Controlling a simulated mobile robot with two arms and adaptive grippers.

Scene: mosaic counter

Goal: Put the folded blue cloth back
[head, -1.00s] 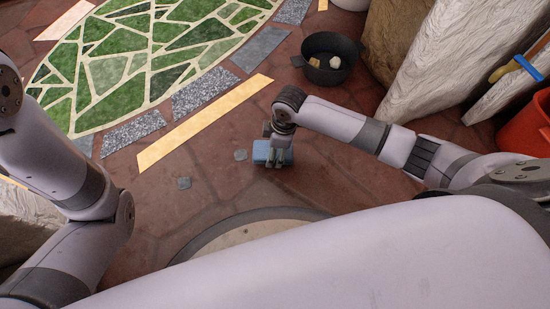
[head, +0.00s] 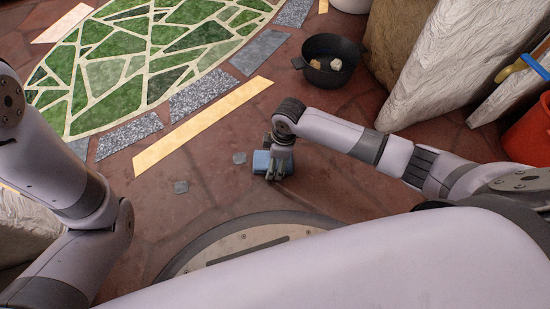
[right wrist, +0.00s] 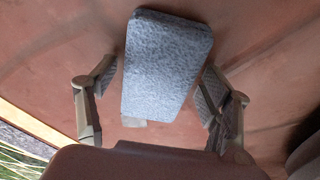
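The folded blue cloth (head: 261,161) is a small, thick blue block over the red-brown stone floor, near the middle of the head view. In the right wrist view the cloth (right wrist: 166,65) lies lengthwise between the two finger pads. Whether the cloth is clear of the floor is hard to tell. My left arm is at the left edge of the head view; its gripper is out of view.
A black pot (head: 330,67) with small pale items stands at the upper right. Pale rough stone blocks (head: 437,75) and an orange-red bucket (head: 528,135) are at the right. A green mosaic (head: 150,55) with a yellow strip (head: 200,128) lies at upper left.

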